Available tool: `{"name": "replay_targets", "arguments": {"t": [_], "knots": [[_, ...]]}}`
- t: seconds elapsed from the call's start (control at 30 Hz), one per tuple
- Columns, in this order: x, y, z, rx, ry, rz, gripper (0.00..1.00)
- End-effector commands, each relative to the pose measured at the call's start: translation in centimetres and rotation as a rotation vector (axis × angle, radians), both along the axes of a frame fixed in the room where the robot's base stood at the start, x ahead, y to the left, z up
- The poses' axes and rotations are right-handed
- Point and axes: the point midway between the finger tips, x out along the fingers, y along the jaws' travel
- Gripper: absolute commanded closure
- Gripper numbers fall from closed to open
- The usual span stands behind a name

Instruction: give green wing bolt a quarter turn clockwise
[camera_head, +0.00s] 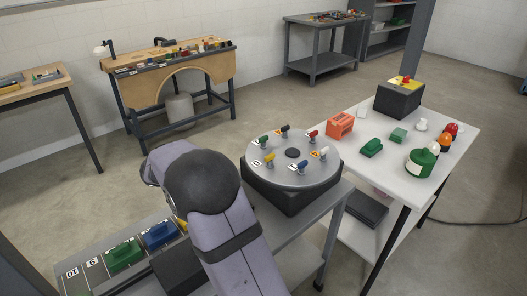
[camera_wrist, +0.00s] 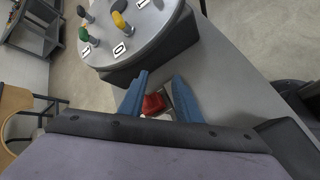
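The green wing bolt (camera_head: 264,139) stands on the left rim of a round grey disc (camera_head: 292,176). In the wrist view the green wing bolt (camera_wrist: 84,35) is at the upper left, near the disc's edge, with a numbered label beside it. My gripper (camera_wrist: 160,78) shows two blue fingers spread apart, off the disc's near side and away from the green bolt. A red object (camera_wrist: 153,104) appears between and below the fingers; I cannot tell its exact depth. In the head view my arm hides the gripper.
A yellow bolt (camera_head: 269,158), a red bolt (camera_head: 313,135), a white bolt (camera_head: 323,152) and others share the disc. Green (camera_head: 125,254) and blue (camera_head: 159,234) blocks sit in a row at lower left. A white table (camera_head: 393,189) with several parts stands right.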

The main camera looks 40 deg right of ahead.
Motion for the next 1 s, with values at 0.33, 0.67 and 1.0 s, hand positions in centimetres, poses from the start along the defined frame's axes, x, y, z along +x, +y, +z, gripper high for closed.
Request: {"name": "replay_targets", "arguments": {"t": [0.33,0.67,1.0], "knots": [[10.1,-8.2,2.6,-0.560,0.228,0.165,0.70],[10.2,-12.7,3.1,-0.675,0.668,0.267,0.70],[10.0,-13.3,2.9,-0.662,0.712,0.283,0.70]]}}
